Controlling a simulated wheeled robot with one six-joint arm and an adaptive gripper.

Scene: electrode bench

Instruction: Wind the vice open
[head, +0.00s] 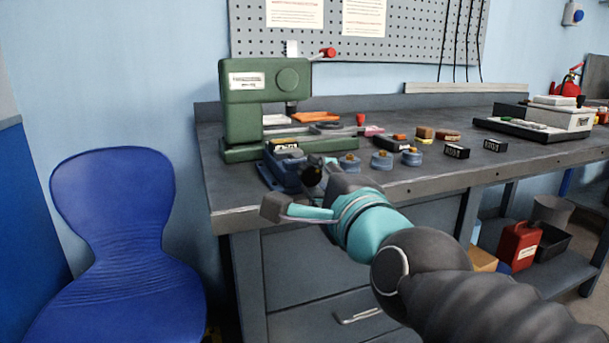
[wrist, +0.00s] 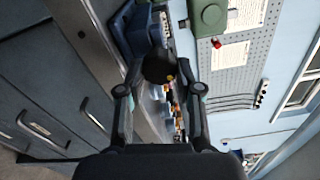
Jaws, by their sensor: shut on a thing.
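The blue vice (head: 279,172) is at the front left edge of the bench, below the green press. In the wrist view the vice (wrist: 128,32) shows at the top, partly cut off. My gripper (head: 318,184) is at the vice's front side. The knob (head: 311,175) also shows in the head view, partly covered by my gripper. The gap between the vice jaws cannot be judged.
The green press (head: 240,105) stands behind the vice. Several small weights, blocks and an orange item lie on the grey bench (head: 450,180). A blue chair (head: 115,230) stands left of the bench. Drawers (head: 300,280) are below the bench front.

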